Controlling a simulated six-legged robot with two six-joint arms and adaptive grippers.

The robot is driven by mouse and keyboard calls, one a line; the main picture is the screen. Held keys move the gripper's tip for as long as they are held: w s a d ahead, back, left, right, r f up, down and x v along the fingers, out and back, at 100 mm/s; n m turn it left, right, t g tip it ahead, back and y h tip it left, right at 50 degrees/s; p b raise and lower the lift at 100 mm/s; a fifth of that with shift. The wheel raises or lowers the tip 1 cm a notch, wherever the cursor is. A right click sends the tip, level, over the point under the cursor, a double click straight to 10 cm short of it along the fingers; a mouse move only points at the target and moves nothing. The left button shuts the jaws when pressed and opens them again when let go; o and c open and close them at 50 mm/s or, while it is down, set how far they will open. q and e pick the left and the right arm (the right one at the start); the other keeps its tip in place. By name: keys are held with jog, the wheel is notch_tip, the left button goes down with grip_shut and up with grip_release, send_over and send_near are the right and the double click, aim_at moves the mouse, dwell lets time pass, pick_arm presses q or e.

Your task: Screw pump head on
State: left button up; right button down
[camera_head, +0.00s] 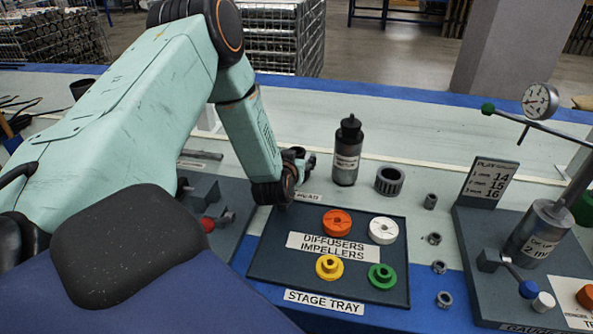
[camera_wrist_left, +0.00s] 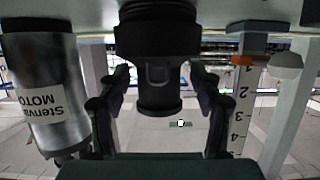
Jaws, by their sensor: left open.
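My left gripper (camera_head: 298,160) reaches over the bench behind the stage tray, just left of the labelled motor (camera_head: 347,152). In the left wrist view, which is upside down, the open fingers (camera_wrist_left: 159,95) stand on both sides of a stepped black cylinder (camera_wrist_left: 158,55), with gaps showing. I cannot tell whether this cylinder is the pump head; in the head view the arm and gripper hide it. The silver motor (camera_wrist_left: 45,95) with its upside-down label shows at the left of the wrist view. My right gripper is not in view.
The dark stage tray (camera_head: 260,262) holds orange, white, yellow and green discs. A gauge plate (camera_head: 470,240) with a metal cylinder and dial gauge (camera_head: 540,101) stands at the right. A marked scale (camera_wrist_left: 243,100) shows in the wrist view.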

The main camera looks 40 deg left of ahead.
pick_arm(q)
jog(key=shift+d+r, duration=0.1)
jog(key=shift+r, duration=0.05)
jog(key=shift+c, duration=1.2)
jog(key=c, duration=0.4)
grip_shut()
jog(key=shift+w, duration=0.1)
